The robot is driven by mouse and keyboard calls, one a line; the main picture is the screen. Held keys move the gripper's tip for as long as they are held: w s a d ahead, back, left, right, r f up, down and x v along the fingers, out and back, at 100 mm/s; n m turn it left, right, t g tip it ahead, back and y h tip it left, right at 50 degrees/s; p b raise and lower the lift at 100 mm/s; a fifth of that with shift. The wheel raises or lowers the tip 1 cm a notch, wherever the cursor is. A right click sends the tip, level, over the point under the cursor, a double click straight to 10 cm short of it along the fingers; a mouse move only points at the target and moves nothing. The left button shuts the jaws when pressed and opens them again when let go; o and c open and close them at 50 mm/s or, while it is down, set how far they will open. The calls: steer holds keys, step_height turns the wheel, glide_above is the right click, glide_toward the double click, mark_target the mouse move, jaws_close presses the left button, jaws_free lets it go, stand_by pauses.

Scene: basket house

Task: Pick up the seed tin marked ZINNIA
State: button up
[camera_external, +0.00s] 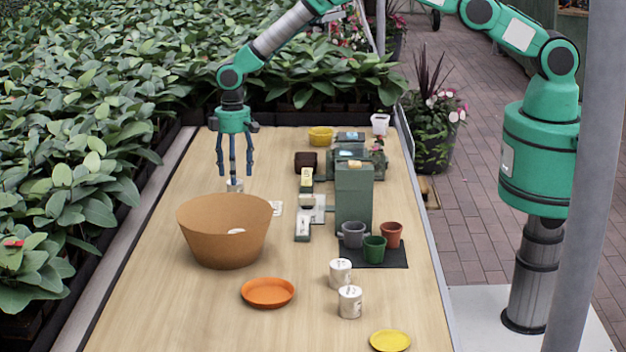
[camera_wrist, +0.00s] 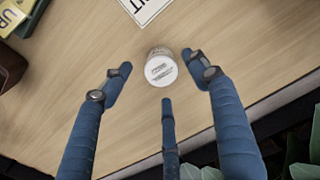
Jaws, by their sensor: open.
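A small white tin (camera_external: 235,186) stands on the table just behind the brown basket (camera_external: 224,240), which partly hides it. In the wrist view the tin (camera_wrist: 161,67) shows a white lid with print too small to read. My gripper (camera_external: 235,172) is open and points down, with its blue fingers above and around the tin. In the wrist view the fingers of my gripper (camera_wrist: 164,80) are spread with the tin between their tips, apparently untouched. Two more white tins, a rear one (camera_external: 340,272) and a front one (camera_external: 350,302), stand at front right. I cannot read ZINNIA on any tin.
An orange saucer (camera_external: 268,292) and a yellow saucer (camera_external: 390,341) lie in front. A tall green box (camera_external: 354,198) and several pots on a dark mat (camera_external: 390,259) stand right. A white card (camera_wrist: 147,8) lies near the tin.

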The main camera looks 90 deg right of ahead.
mark_target(235, 187)
steer(key=shift+f, duration=0.15)
steer(key=shift+a+f, duration=0.1)
steer(key=shift+f, duration=2.4)
steer(key=c, duration=1.3)
